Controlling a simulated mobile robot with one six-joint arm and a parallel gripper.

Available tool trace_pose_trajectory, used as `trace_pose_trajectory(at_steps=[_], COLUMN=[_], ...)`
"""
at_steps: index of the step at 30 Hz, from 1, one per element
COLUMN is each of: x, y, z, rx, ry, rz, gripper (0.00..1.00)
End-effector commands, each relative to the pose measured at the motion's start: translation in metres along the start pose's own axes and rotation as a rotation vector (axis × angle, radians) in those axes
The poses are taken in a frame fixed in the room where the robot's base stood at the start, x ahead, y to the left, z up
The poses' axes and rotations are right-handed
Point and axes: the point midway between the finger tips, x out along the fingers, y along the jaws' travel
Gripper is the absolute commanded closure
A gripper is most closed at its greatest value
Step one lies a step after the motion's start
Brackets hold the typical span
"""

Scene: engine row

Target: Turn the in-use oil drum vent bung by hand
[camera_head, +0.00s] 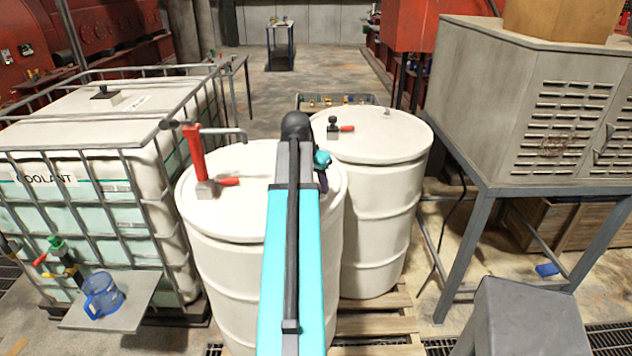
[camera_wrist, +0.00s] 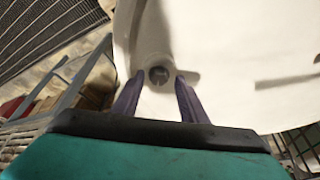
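Two white drums stand side by side. The left drum (camera_head: 225,270) carries a red hand pump (camera_head: 198,165); the right drum (camera_head: 375,240) has a small black fitting with a red handle and a small bung (camera_head: 387,113). My gripper (camera_wrist: 160,85) is open, its two purple fingers pointing at a drum top in the wrist view. A small round grey bung (camera_wrist: 158,74) sits between the fingertips, with gaps beside it. In the head view my arm covers part of the left drum's lid, and my gripper shows only partly near its right rim. That bung is hidden there.
A caged coolant tank (camera_head: 100,150) stands left, with a blue jug (camera_head: 102,295) on its shelf. A grey louvred cabinet (camera_head: 550,120) on a stand is right, a grey stool (camera_head: 525,320) in front. The drums stand on a wooden pallet (camera_head: 375,325).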

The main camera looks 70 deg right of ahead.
Motion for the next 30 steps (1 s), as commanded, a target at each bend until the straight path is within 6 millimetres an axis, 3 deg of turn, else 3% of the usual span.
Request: trace_pose_trajectory(at_steps=[10,17,19,30], x=[0.0013,0.0010,0.0042,0.0007], y=[-0.0002,-0.0009,-0.0038,-0.0003], z=[0.0002,0.0004,-0.0087,0.0000], rx=[0.000,-0.001,-0.001,-0.050], ry=[0.000,0.000,0.000,0.002], rz=[0.000,-0.001,-0.002,-0.025], gripper=[0.63,1.00,1.00,1.00])
